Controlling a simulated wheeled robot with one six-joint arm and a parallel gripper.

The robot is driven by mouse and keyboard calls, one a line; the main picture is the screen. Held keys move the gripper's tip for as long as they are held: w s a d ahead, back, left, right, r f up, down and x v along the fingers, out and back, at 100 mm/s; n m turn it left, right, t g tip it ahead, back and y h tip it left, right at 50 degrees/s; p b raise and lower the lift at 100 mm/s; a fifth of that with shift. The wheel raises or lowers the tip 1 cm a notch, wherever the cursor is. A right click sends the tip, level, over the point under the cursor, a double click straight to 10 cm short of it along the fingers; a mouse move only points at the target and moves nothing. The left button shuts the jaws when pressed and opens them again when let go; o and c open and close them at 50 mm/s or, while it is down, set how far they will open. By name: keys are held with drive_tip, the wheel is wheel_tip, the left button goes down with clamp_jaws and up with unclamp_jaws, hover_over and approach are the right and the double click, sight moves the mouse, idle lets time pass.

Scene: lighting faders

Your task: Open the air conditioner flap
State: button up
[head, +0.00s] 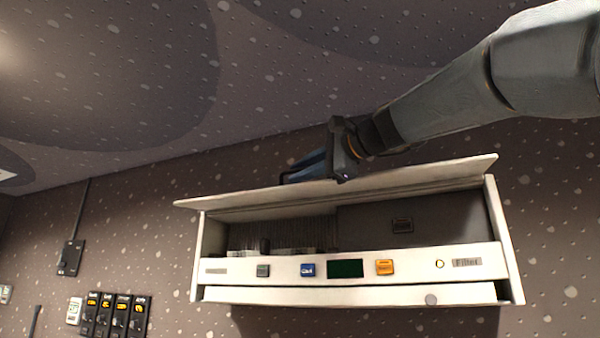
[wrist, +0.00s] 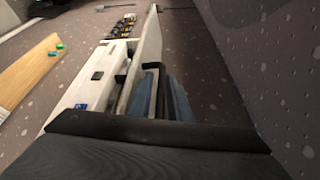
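The white air conditioner (head: 350,293) is mounted on the wall in the head view. Its long white flap (head: 420,174) stands raised along the top, and the dark inside is exposed below it. My gripper (head: 308,168) is at the flap's upper edge, near its middle, with its blue fingers partly hidden behind the flap. In the wrist view the flap (wrist: 148,48) stands on edge just left of my gripper's blue fingers (wrist: 160,97). Whether the fingers touch the flap, and how far apart they are, is unclear. Nothing is visibly held.
The unit's front strip has a blue button (head: 307,270), a dark display (head: 345,268) and an orange button (head: 385,267). Several small switch panels (head: 105,313) and a dark wall box (head: 70,258) are at the left. The speckled wall above the flap is bare.

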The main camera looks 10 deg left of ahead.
drive_tip(key=b+v, duration=0.3)
drive_tip(key=v, duration=0.4)
drive_tip(key=shift+s+d, duration=0.2)
drive_tip(key=shift+s, duration=0.1)
idle(0.3)
